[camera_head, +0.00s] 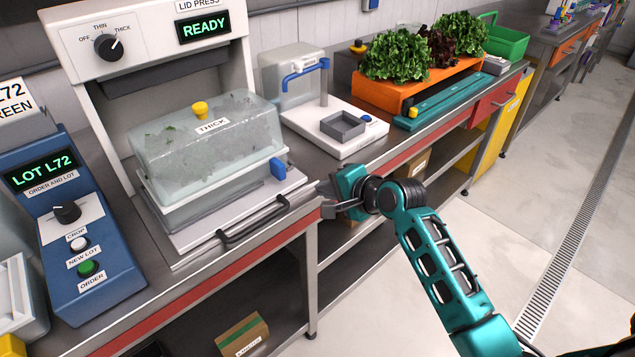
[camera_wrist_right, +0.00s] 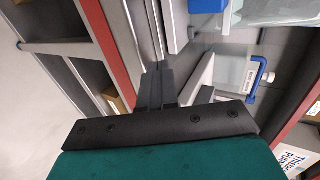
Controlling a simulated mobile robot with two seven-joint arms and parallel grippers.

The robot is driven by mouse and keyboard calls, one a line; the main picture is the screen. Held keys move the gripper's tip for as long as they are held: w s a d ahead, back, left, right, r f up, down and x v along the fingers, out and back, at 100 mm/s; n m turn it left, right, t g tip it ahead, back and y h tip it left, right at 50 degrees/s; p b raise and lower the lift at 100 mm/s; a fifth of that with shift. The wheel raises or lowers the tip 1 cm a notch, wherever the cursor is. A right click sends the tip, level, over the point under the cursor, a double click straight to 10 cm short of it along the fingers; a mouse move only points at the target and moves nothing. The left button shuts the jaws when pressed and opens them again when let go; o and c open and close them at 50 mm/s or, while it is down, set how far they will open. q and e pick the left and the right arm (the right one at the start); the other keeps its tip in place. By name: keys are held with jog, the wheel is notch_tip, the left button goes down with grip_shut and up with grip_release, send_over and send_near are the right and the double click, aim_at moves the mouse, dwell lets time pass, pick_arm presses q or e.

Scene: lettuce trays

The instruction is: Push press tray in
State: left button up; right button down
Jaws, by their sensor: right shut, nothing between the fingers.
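The press tray (camera_head: 187,243) is a pale flat drawer with a black bar handle (camera_head: 252,221) along its front. It sticks out from the lid press (camera_head: 70,58) toward the bench's front edge. On it stands a clear lidded box (camera_head: 165,165) labelled THICK, with a yellow knob and leaf bits inside. My right gripper (camera_head: 326,200) is just right of the tray's front right corner, by the bench edge, apart from the handle. In the wrist view its dark fingers (camera_wrist_right: 160,75) are shut and empty. My left gripper is not in view.
A blue lot panel (camera_head: 85,235) stands left of the press. To the right are a white scale (camera_head: 345,137) with a grey pan, an orange lettuce tray (camera_head: 385,95) and a green crate (camera_head: 508,42). The floor in front of the bench is clear. The press display reads READY.

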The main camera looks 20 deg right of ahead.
aim_at(307, 179)
jog(key=shift+w+a+r, duration=0.1)
jog(key=shift+w+a, duration=0.15)
jog(key=shift+w, duration=0.5)
jog(key=shift+w+a, duration=0.25)
jog(key=shift+w, duration=0.45)
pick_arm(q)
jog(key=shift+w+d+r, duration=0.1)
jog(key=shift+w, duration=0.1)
pick_arm(e)
jog(key=shift+w, duration=0.1)
